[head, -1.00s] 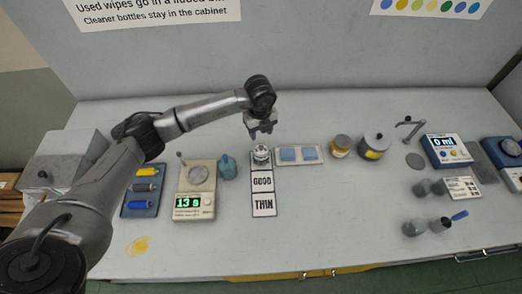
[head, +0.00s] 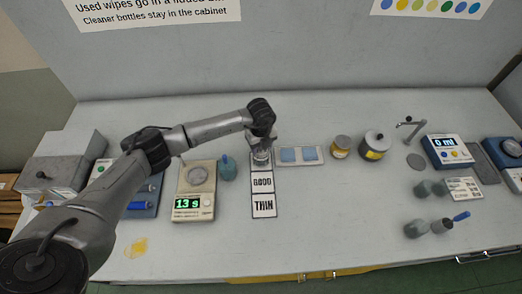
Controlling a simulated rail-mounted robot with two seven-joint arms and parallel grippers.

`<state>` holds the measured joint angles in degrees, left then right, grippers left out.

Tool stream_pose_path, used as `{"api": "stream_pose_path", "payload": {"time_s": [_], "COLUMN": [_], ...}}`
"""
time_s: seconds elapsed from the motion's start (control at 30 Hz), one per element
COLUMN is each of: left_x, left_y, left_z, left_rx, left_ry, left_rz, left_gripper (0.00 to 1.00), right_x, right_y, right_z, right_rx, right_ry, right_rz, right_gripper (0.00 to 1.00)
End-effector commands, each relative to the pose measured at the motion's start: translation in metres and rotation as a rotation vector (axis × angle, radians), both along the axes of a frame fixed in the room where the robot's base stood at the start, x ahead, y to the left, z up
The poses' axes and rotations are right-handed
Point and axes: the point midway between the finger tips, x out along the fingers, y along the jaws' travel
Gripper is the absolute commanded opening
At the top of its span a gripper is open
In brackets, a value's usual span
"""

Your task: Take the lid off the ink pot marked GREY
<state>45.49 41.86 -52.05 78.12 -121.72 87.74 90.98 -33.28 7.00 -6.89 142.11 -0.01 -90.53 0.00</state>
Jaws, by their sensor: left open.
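No label reading GREY is legible in the head view. A larger round pot (head: 376,146) with a grey lid, a knob on top and a yellow label stands right of centre. A smaller jar (head: 341,147) with a grey-brown top and a yellow band stands just left of it. My left gripper (head: 262,147) is open and points down over a small silver object (head: 261,158) at the top of the card strip. It partly hides that object; I cannot tell whether they touch. My right gripper is out of view.
Cards (head: 262,182) reading GOOD and THIN lie below the silver object. A tray with two blue pads (head: 300,155) lies to the right. The front middle is clear.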

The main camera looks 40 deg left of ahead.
Motion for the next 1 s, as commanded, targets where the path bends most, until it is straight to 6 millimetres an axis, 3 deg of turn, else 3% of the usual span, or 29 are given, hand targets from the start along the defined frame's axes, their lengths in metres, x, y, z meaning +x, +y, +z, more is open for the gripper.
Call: {"api": "stream_pose_path", "payload": {"time_s": [0.17,0.67,1.0], "left_x": [0.0001,0.0,0.0002], "left_y": [0.0,-0.0001,-0.0001], "left_z": [0.0003,0.0005,0.0026], "left_rx": [0.0,0.0,0.0], "left_ry": [0.0,0.0,-0.001], "left_rz": [0.0,-0.001,-0.001], "left_gripper": [0.48,0.0,0.0], "right_x": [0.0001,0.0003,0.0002], "right_y": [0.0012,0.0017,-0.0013], "right_z": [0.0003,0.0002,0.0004], "right_rx": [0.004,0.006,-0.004], "right_ry": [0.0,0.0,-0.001], "right_rz": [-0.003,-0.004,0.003], "right_gripper": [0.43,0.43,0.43]}}
